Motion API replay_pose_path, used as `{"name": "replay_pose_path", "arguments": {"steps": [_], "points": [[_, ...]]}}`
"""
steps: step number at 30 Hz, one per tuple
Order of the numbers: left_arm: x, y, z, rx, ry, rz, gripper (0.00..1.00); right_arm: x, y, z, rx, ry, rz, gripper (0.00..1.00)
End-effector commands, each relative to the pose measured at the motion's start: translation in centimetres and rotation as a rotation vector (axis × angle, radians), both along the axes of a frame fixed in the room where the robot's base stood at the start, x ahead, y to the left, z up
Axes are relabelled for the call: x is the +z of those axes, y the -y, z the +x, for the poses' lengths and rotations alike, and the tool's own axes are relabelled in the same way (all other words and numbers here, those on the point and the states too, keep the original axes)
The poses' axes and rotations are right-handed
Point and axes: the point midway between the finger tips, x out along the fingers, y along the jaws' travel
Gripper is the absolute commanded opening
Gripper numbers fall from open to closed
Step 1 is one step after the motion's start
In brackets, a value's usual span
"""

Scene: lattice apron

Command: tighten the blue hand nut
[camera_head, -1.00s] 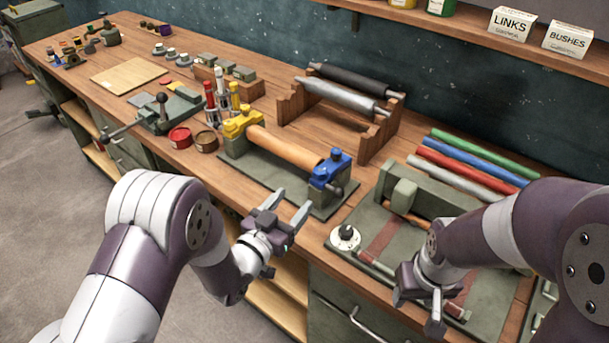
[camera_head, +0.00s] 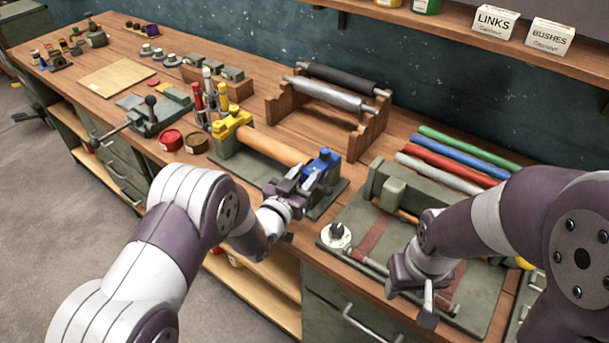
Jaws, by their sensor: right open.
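The blue end block (camera_head: 324,165) stands at the right end of an orange-brown roller (camera_head: 272,147) on a grey-green base, with a yellow block (camera_head: 232,125) at the other end. A small rounded blue piece, apparently the blue hand nut (camera_head: 325,153), sits on top of the blue block. My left gripper (camera_head: 305,176) is at the near side of the blue block, its fingers spread and covering part of it. Whether they touch is unclear. My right gripper (camera_head: 412,294) is open, pointing down over the green press plate, apart from the blue nut.
A green press (camera_head: 397,192) with a white dial (camera_head: 336,235) is on the right. Coloured rods (camera_head: 450,164) lie behind it. A wooden rack (camera_head: 367,138) with rollers stands behind the blue block. Red and brown tins (camera_head: 171,140) and upright tools are left.

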Motion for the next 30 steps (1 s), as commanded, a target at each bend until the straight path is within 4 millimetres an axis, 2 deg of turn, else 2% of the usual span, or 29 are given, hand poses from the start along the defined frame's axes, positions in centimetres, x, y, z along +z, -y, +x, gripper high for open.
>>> {"name": "replay_pose_path", "arguments": {"steps": [5, 12, 18, 27, 28, 30], "points": [[-0.1, -0.1, 0.1, -0.025, 0.003, -0.001, 0.06, -0.4, 0.0, 0.0, 0.0, 0.0, 0.0, 0.5], [-0.3, -0.7, 0.6, -0.258, 0.006, -0.002, 0.06, -2.5, 0.0, 0.0, 0.0, 0.0, 0.0, 0.5], [0.0, -0.8, 0.7, -0.397, 0.004, -0.001, 0.06, -2.9, 0.0, 0.0, 0.0, 0.0, 0.0, 0.5], [0.1, -0.8, 0.6, -0.411, 0.001, 0.0, 0.06, -2.9, 0.0, 0.0, 0.0, 0.0, 0.0, 0.5], [0.1, -0.8, 0.6, -0.411, 0.001, 0.0, 0.39, -2.9, 0.0, 0.0, 0.0, 0.0, 0.0, 0.5], [0.1, -0.8, 0.6, -0.411, 0.001, 0.0, 0.62, -2.9, 0.0, 0.0, 0.0, 0.0, 0.0, 0.5]]}}
